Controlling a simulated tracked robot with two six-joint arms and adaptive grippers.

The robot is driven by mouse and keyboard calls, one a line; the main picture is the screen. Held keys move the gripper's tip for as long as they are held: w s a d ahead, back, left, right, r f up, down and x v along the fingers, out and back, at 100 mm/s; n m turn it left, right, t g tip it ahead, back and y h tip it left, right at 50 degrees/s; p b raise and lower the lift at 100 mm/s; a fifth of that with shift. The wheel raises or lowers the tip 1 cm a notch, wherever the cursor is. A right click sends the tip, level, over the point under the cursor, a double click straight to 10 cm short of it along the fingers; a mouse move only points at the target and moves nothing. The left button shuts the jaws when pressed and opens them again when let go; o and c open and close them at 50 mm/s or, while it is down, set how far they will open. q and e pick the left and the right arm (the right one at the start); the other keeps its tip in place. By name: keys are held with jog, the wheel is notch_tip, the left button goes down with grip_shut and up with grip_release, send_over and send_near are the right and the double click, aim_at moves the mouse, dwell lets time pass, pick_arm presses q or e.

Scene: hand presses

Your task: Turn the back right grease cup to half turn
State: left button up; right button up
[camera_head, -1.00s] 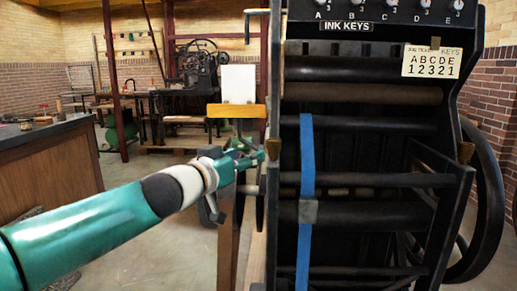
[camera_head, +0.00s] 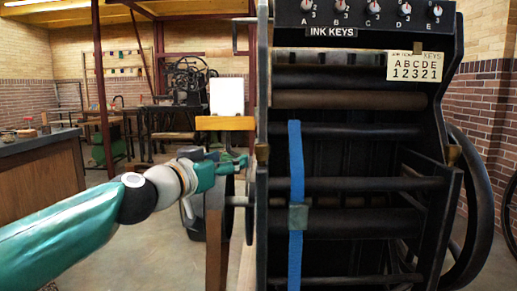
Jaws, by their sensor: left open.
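The big black press (camera_head: 350,215) fills the middle and right of the view. A small brass cup (camera_head: 262,153) sits on its left side frame. A similar brass cup (camera_head: 452,154) sits on its right side frame. I cannot tell which, if either, is the back right grease cup, and no turn mark can be read. My left gripper (camera_head: 238,163) is open beside the press's left side, just left of the nearer brass cup, with a visible gap. Nothing shows between its fingers. My right gripper is out of view.
A row of ink key dials (camera_head: 373,7) and a card (camera_head: 414,67) reading ABCDE 12321 are on the press. A blue strap (camera_head: 295,250) hangs down its front. A large black wheel (camera_head: 465,205) stands at right. A wooden counter (camera_head: 45,185) stands at left. Open floor lies between.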

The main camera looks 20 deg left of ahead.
aim_at(258, 147)
pick_arm(q)
jog(key=p+x, duration=0.5)
jog(key=x, duration=0.9)
jog(key=c, duration=1.1)
jog(key=shift+a+m+h+b, duration=0.2)
jog(key=shift+m+h+b, duration=0.2)
jog(key=shift+h+b, duration=0.15)
jog(key=shift+m+g+h, duration=0.3)
jog(key=shift+h, duration=0.15)
jog(key=o, duration=1.1)
jog(key=shift+s, duration=0.1)
